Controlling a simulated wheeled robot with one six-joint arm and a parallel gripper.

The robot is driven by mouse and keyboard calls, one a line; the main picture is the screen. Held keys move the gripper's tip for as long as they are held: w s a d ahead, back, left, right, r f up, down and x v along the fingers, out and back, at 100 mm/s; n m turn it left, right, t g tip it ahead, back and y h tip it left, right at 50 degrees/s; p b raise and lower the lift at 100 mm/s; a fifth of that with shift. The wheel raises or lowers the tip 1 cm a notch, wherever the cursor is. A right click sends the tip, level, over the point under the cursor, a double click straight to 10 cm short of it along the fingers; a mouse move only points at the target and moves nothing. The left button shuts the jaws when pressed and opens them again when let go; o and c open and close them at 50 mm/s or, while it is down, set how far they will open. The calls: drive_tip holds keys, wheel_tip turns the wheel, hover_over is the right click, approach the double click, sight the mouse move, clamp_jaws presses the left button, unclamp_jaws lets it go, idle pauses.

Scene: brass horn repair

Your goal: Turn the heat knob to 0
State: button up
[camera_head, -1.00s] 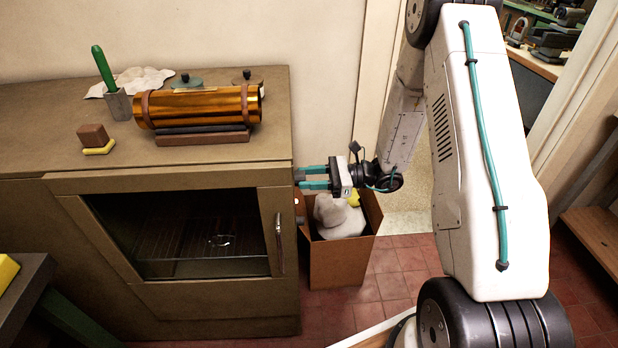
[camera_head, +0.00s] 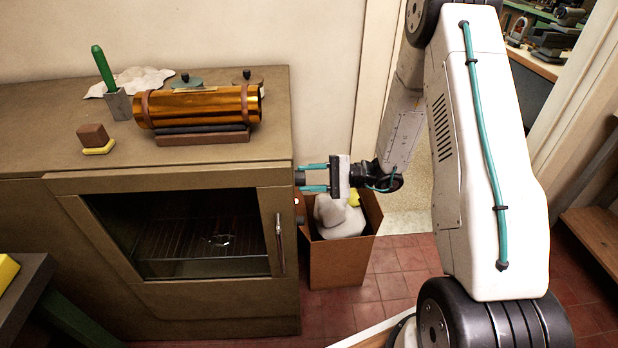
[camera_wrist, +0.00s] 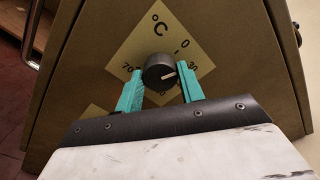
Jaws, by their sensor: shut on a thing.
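The heat knob (camera_wrist: 157,77) is a round black knob with a pale pointer line on a tan diamond-shaped dial plate (camera_wrist: 160,25) in the wrist view. The plate reads °C at the top, 0 at upper right, a number that looks like 20 or 30 at right and 70 at left. The pointer line points right, just below that right-hand number. My gripper (camera_wrist: 161,72) has its two teal fingers shut on the knob, one on each side. In the head view my gripper (camera_head: 302,178) meets the right side of the cabinet oven (camera_head: 190,178).
A cardboard bin (camera_head: 345,262) with pale contents stands below my gripper. On the cabinet top are a brass cylinder (camera_head: 205,107) on a stand, a green-handled tool (camera_head: 103,68) and a brown block (camera_head: 93,136). Red-tiled floor (camera_head: 400,273) shows beside the bin.

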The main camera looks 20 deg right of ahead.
drive_tip(key=shift+n, duration=2.2)
drive_tip(key=o, duration=1)
drive_tip(key=shift+d, duration=0.1)
drive_tip(key=v, duration=0.7)
drive_tip(key=shift+s+d, duration=0.1)
drive_tip(key=shift+d, duration=0.2)
